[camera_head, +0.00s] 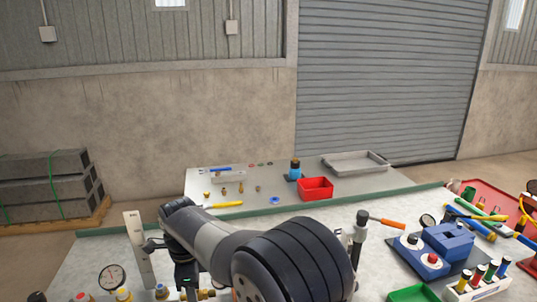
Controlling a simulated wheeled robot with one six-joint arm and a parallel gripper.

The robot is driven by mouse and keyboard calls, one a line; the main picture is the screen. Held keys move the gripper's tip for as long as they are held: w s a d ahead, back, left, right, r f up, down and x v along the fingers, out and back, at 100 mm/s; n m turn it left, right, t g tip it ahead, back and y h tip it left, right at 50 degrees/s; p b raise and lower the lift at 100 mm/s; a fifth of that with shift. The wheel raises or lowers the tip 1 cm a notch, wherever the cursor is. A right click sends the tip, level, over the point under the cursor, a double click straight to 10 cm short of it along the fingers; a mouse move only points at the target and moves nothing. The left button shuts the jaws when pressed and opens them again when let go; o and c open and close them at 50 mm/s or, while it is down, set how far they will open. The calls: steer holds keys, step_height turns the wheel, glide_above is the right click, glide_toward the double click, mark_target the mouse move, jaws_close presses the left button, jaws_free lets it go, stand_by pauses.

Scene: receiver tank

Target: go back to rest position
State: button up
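My arm (215,238) reaches across the bottom middle of the head view, over the light work table (100,250). Its large dark joint is nearest the camera. The arm runs left from there and then bends down, with a small green light low on its dark wrist. The fingers of my gripper lie out of sight below the bottom edge. I cannot see whether they hold anything.
A pressure gauge (112,278) and a white upright plate (138,250) stand left of my arm. A blue control box (447,243) and green tray (412,293) are at right. Behind lie a red bin (315,188) and grey tray (356,163).

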step_height(320, 180, down, 8)
steer(key=shift+f+p, duration=0.25)
steer(key=shift+p, duration=0.2)
steer(key=shift+s+d+r+n, duration=0.15)
steer(key=shift+s+n, duration=0.35)
steer(key=shift+n, duration=0.5)
steer(key=shift+s, duration=0.1)
